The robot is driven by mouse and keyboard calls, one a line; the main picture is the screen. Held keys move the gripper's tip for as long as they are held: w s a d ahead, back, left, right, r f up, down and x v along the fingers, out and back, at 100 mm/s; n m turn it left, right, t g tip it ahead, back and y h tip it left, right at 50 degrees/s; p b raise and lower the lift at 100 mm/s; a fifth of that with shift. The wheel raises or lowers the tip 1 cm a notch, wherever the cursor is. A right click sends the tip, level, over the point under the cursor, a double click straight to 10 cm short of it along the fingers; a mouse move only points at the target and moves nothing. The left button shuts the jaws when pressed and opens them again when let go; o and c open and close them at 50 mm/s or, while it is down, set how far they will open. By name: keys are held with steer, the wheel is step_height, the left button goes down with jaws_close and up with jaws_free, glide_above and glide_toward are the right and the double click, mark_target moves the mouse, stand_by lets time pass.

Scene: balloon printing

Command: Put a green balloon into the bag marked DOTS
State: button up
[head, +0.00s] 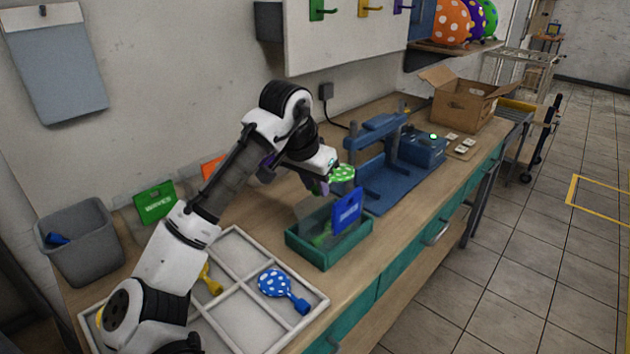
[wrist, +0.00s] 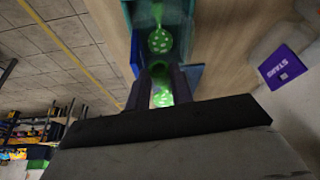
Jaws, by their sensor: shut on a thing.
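A green balloon with white dots (head: 342,173) is at the tips of my gripper (head: 322,186), above the teal box. In the wrist view, my gripper (wrist: 162,88) is shut on this green balloon (wrist: 162,97). A clear bag with a blue card (head: 347,211) stands in the teal box (head: 330,262); the card's lettering is too small to read surely. Something green (head: 321,238) shows low inside the bag. In the wrist view, a green dotted shape (wrist: 160,40) lies beyond the fingertips, toward the teal box.
A white divided tray (head: 240,297) holds a blue dotted balloon (head: 275,283) and a yellow one (head: 210,281). A green card marked WAVES (head: 155,202) stands behind. A purple STARS card (wrist: 282,66) shows in the wrist view. A blue press (head: 380,165) stands right of the box.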

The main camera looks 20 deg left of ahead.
steer(key=b, duration=0.4)
glide_above(318, 220)
steer(key=s, duration=0.1)
step_height(318, 220, down, 5)
steer(key=shift+s+a+r, duration=0.1)
steer(key=shift+s, duration=0.05)
steer(key=shift+f+b, duration=0.35)
steer(key=shift+f, duration=1.25)
steer(key=o, duration=0.8)
steer(key=shift+o, duration=0.2)
steer(key=shift+r, duration=0.15)
step_height(318, 220, up, 13)
steer(key=p, duration=1.1)
